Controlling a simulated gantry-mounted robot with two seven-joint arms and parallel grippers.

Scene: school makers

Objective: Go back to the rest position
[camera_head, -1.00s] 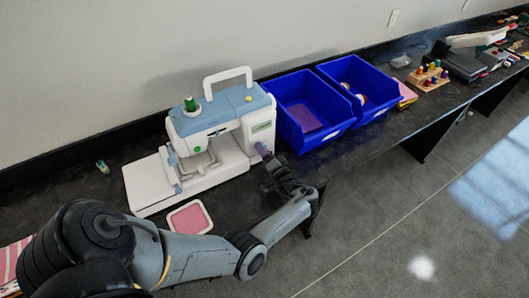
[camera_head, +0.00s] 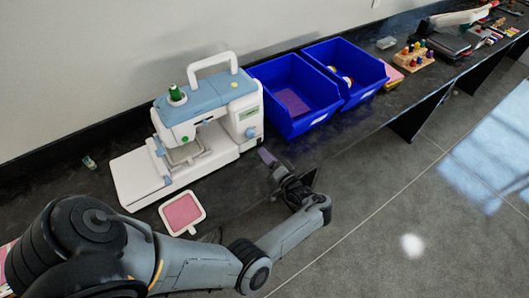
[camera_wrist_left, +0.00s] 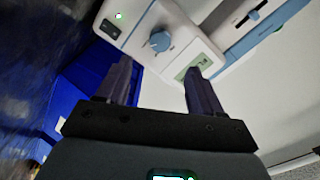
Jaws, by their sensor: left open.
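My left gripper (camera_head: 268,160) is at the front edge of the dark worktop, to the right of the sewing machine and below the blue bins in the head view. In the left wrist view its two dark fingers (camera_wrist_left: 160,88) stand apart with nothing between them. The white and blue sewing machine (camera_head: 206,118) stands upright on the worktop; its dial side (camera_wrist_left: 158,42) fills the upper wrist view, beyond the fingertips. My right gripper is in neither view.
Two blue bins (camera_head: 262,74) stand right of the machine; the nearer holds a purple piece (camera_head: 292,102). A white frame with pink cloth (camera_head: 182,212) lies in front of the machine. A small thread spool (camera_head: 89,162) lies at left. Open floor (camera_head: 400,200) is at right.

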